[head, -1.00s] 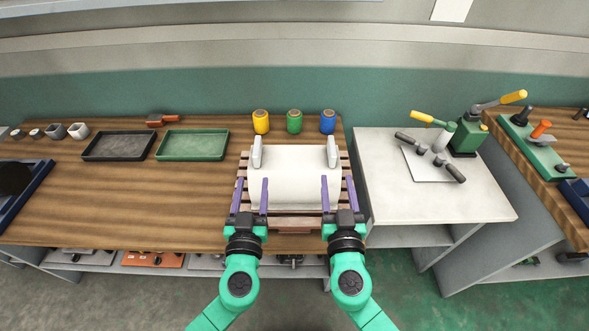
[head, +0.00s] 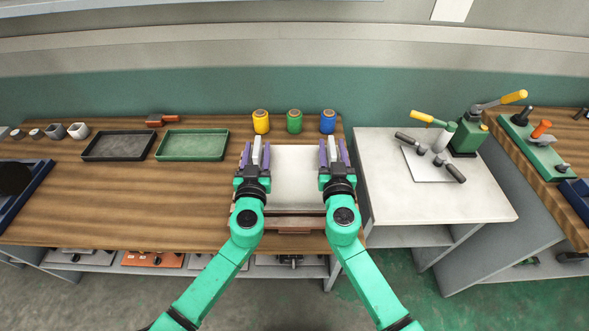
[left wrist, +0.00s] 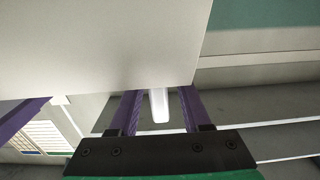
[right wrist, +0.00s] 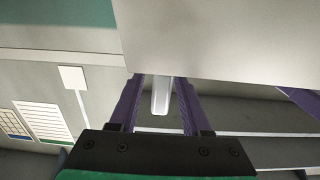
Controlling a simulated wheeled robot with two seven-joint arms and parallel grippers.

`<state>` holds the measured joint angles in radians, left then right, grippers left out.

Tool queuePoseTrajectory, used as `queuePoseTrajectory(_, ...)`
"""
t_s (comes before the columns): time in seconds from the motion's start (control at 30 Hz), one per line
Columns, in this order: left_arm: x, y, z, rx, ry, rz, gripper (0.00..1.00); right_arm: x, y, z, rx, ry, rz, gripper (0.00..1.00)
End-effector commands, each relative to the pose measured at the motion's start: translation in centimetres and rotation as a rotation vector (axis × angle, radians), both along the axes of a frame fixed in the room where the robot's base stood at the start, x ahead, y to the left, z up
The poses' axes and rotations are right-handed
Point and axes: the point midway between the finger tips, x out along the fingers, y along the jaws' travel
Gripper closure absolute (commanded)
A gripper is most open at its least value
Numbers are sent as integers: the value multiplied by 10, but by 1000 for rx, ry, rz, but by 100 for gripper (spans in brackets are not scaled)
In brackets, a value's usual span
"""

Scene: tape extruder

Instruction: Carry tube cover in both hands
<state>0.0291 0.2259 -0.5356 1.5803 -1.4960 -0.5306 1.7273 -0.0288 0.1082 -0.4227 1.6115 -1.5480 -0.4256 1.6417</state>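The white tube cover (head: 293,180) lies on a slatted wooden rack on the bench, with an upright handle at each far corner. My left gripper (head: 255,154) is at the left handle (head: 256,150), one purple finger on each side of it. My right gripper (head: 334,153) straddles the right handle (head: 332,149) likewise. In the left wrist view the handle (left wrist: 159,105) stands between the fingers with gaps. In the right wrist view the handle (right wrist: 160,95) also shows gaps on both sides. Both grippers are open. My arms hide the cover's side edges.
Yellow (head: 261,121), green (head: 294,121) and blue (head: 328,121) spools stand just behind the cover. A green tray (head: 193,145) and a black tray (head: 118,146) lie to the left. A white table (head: 400,200) with a lever press (head: 467,135) is to the right.

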Motion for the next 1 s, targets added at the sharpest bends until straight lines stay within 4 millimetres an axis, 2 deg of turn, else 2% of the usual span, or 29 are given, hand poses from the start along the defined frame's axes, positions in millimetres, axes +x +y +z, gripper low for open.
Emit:
queuePoseTrajectory(0.03,0,0,0,0,0,0,76,0,0,0,0,0,0,76)
queuePoseTrajectory(0.1,0,0,0,0,0,0,100,0,0,0,0,0,0,100)
queuePoseTrajectory(1.0,0,0,0,1,0,1,100,0,0,-1,-1,0,-1,100)
